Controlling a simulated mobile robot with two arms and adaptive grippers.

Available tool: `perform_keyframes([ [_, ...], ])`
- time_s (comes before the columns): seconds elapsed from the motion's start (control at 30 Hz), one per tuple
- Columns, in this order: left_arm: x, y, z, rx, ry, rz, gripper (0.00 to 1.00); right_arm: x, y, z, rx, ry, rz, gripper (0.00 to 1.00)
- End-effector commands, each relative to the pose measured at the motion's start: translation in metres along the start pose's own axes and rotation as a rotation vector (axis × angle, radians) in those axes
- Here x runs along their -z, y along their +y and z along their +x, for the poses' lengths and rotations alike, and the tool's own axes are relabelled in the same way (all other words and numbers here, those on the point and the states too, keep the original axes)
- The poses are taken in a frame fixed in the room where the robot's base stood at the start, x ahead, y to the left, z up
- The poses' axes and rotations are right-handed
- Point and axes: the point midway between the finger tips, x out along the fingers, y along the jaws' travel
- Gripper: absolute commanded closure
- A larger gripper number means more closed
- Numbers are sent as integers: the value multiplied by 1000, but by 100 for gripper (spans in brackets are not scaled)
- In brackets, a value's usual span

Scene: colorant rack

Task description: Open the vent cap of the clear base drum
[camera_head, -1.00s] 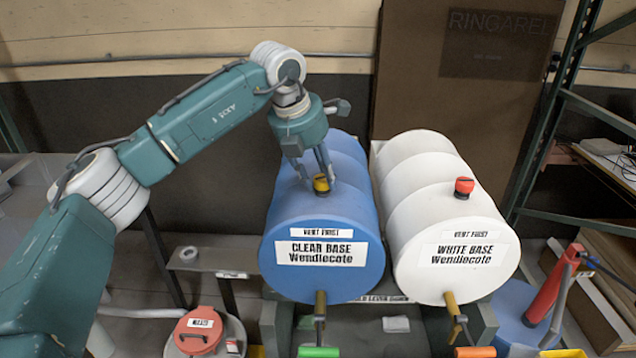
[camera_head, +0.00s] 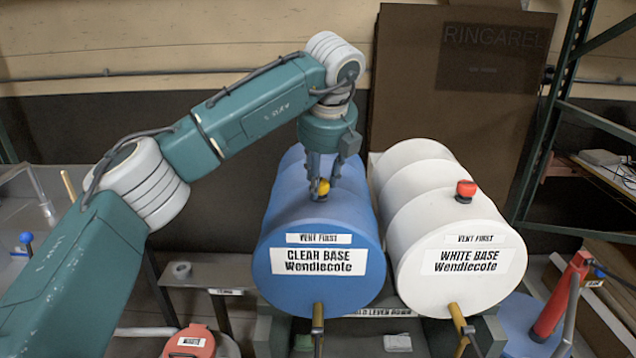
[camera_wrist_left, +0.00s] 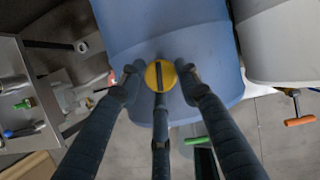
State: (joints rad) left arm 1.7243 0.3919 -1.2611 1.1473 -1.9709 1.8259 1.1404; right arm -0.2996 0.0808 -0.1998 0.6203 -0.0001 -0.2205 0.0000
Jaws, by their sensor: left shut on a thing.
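The clear base drum (camera_head: 290,220) is a blue barrel lying on its side, labelled "CLEAR BASE Wendlecote" and "VENT FIRST". Its vent cap (camera_head: 323,186) is small and yellow, on top of the drum. My left gripper (camera_head: 319,190) points down from above with its fingers around the cap. In the left wrist view, the round yellow cap (camera_wrist_left: 160,75) with a dark bar across it sits between the fingertips (camera_wrist_left: 158,78), and the gripper is shut on it. The cap's underside is hidden. My right gripper is not in view.
The white base drum (camera_head: 440,240) lies to the right with a red cap (camera_head: 466,190) on top. Taps (camera_head: 318,325) stick out at the drum fronts. A red-lidded waste can (camera_head: 190,342) stands at lower left, a green shelf frame (camera_head: 545,130) at right.

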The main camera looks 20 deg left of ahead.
Motion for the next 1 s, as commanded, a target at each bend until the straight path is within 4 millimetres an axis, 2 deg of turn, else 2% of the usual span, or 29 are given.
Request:
perform_keyframes([
  [0.03,-6,-3,-6,2,-19,-34,92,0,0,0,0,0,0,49],
  [0.33,-6,-3,-6,-48,-18,-156,92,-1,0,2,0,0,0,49],
  [0.93,-7,-2,-6,-63,-17,-191,93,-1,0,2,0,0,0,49],
  [0.97,-7,-2,-6,-63,-17,-190,63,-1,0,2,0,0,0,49],
  [1.0,-7,-2,-6,-63,-17,-190,55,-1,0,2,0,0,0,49],
])
